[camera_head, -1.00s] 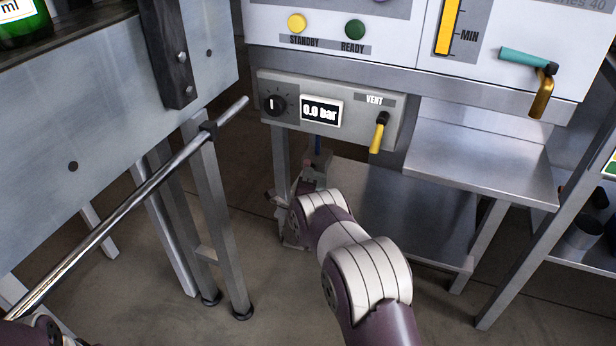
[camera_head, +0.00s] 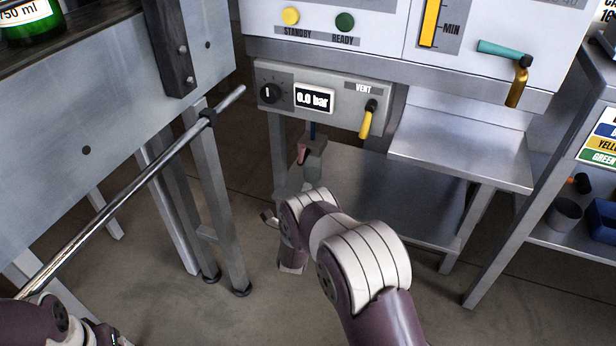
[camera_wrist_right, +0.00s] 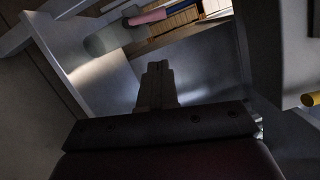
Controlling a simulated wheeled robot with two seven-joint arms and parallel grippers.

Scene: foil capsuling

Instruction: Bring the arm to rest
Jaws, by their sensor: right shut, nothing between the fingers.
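My right arm (camera_head: 365,265) reaches forward from the lower right in the head view, bent in front of the capsuling machine's lower shelf. Its gripper is mostly hidden behind the wrist links there. In the right wrist view the gripper (camera_wrist_right: 158,72) shows with its two fingers together and nothing between them. It is apart from the grey cylinder with a pink handle (camera_wrist_right: 115,36), which also hangs under the machine in the head view (camera_head: 314,158). Part of my left arm (camera_head: 45,325) shows at the lower left corner; its gripper is out of view.
The machine's vent panel (camera_head: 290,97) reads 0.0 bar and has a yellow-tipped lever (camera_head: 366,120). A steel table with a rail (camera_head: 130,185) stands left, with a green bottle (camera_head: 32,25) on top. A shelf rack (camera_head: 520,235) stands right. Floor between is open.

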